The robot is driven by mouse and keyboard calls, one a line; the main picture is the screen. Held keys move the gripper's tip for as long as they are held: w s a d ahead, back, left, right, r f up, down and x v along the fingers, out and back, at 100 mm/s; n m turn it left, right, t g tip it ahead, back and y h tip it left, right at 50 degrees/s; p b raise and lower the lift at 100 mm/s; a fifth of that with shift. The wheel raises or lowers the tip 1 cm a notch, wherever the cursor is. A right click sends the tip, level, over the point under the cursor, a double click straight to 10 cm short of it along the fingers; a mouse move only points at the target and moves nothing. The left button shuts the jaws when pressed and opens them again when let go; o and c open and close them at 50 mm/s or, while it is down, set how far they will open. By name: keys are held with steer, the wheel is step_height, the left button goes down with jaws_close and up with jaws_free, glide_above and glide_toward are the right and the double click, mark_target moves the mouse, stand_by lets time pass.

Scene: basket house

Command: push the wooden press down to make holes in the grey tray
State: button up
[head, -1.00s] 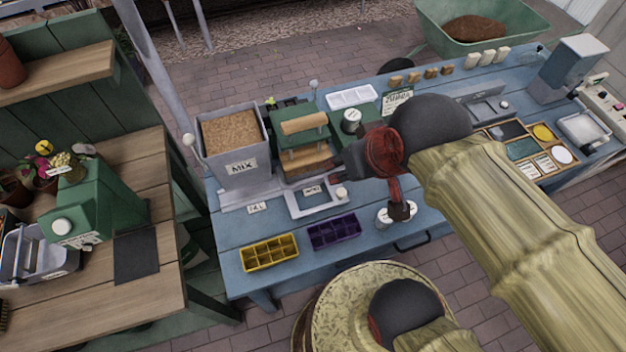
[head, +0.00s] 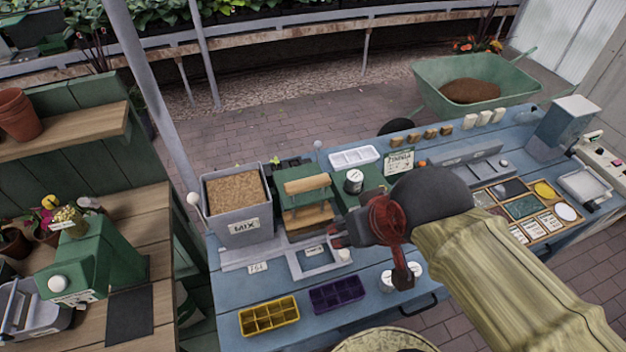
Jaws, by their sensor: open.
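The wooden press has a pale wooden handle bar (head: 307,184) on a green frame, with a wooden block (head: 309,217) below it. It stands at the back of the blue bench, right of the MIX bin. A grey frame-like tray (head: 296,268) lies in front of the press, with a small label and a white knob at its right. I cannot tell whether it has holes. My gripper (head: 337,233) is open and empty, pointing left, just right of and in front of the press.
The grey MIX bin (head: 236,222) stands left of the press. Yellow (head: 268,316) and purple (head: 337,294) cell trays lie at the bench front. Bare blue bench shows around them.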

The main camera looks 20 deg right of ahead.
steer(key=c, duration=0.3)
